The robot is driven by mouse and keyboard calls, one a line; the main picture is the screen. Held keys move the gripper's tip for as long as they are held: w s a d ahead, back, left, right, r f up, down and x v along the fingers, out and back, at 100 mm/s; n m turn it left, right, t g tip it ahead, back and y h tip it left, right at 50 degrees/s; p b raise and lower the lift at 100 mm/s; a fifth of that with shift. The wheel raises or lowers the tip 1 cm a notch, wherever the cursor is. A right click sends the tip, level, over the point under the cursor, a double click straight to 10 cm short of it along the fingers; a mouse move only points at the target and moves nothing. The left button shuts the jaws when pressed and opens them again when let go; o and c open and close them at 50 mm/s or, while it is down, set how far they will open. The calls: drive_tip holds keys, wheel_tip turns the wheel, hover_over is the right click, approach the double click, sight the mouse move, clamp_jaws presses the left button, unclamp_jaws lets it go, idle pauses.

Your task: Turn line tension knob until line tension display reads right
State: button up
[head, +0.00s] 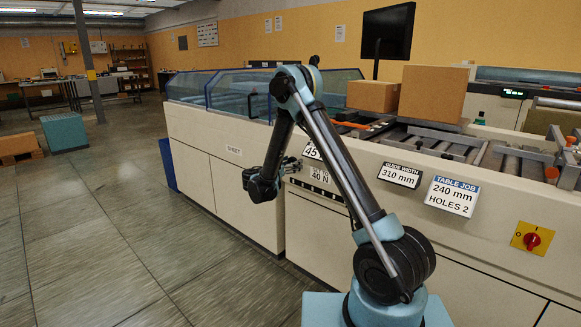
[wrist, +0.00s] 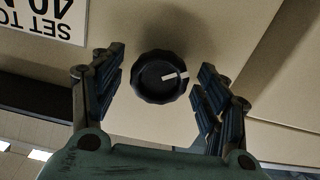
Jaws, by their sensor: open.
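The line tension knob (wrist: 160,78) is round and black with a ridged edge and a white pointer line, on the cream machine front. In the wrist view my gripper (wrist: 162,60) is open, with one finger on each side of the knob and a visible gap to both. A white label (wrist: 45,14) reading "SET TO 40", upside down and cut off, is beside it. In the head view my gripper (head: 290,166) is at the machine front. The label there reads 40 N (head: 320,176). Above it a display (head: 312,151) shows "45", its rest hidden by my arm.
Right of my arm are a guide width display (head: 399,175) reading 310 mm, a table job label (head: 452,196) and a red switch (head: 532,239). Cardboard boxes (head: 433,93) stand on the machine. The tiled floor (head: 100,230) at left is open.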

drive_tip(key=c, duration=1.1)
drive_tip(key=shift+o, duration=0.2)
drive_tip(key=shift+n, duration=1.4)
drive_tip(key=o, duration=1.1)
drive_tip(key=shift+a, duration=0.1)
drive_tip(key=shift+c, duration=0.2)
drive_tip(key=v, duration=1.1)
drive_tip(key=shift+s+a, duration=0.3)
